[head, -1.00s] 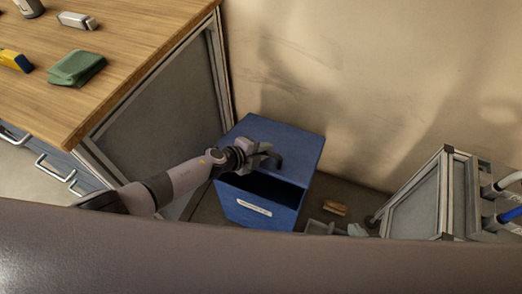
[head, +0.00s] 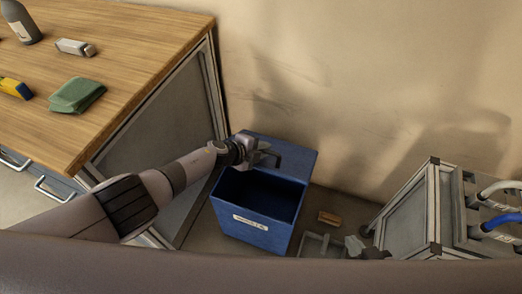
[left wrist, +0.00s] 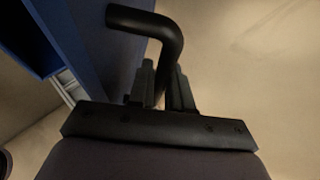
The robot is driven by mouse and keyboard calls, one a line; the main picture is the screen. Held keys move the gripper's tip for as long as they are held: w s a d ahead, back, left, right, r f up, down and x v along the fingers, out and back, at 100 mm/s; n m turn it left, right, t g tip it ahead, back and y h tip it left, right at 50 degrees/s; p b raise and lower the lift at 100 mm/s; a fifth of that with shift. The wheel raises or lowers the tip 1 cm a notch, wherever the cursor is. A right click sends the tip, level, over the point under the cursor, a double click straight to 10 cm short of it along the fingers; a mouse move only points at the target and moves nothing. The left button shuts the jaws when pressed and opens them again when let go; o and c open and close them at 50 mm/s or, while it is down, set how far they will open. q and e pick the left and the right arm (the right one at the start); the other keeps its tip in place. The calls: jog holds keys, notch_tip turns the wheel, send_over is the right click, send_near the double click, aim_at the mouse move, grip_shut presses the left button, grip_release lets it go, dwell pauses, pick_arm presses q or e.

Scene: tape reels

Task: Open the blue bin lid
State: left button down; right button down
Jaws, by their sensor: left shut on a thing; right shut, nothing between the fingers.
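The blue bin (head: 232,229) stands on the floor beside the workbench, with a white label on its front. Its lid (head: 300,162) is raised and tilted back toward the wall, and the dark inside shows. My left gripper (head: 268,157) is at the lid, shut on its handle. In the left wrist view the bent black handle (left wrist: 165,28) runs between the two fingers (left wrist: 162,88), and the blue lid (left wrist: 92,50) fills the upper left. My right gripper cannot be made out in either view.
The wooden workbench (head: 130,75) at left holds a green cloth (head: 77,94), a bottle (head: 22,24) and small items. A metal-framed cart (head: 408,205) stands at right. A brown block (head: 330,218) and a grey tray (head: 318,245) lie on the floor between. The wall is close behind.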

pick_arm(q)
jog(key=shift+w+r, duration=0.1)
jog(key=c, duration=1.1)
grip_release()
jog(key=shift+d, duration=0.1)
jog(key=p+v, duration=0.5)
jog(key=p, duration=0.1)
jog(key=shift+r, duration=0.2)
jog(key=shift+a, duration=0.25)
jog(key=shift+a+r, duration=0.1)
jog(key=shift+a, duration=0.05)
jog(key=shift+s+a+r+p, duration=0.25)
jog(key=shift+s+r+p, duration=0.05)
jog(key=shift+s, duration=0.35)
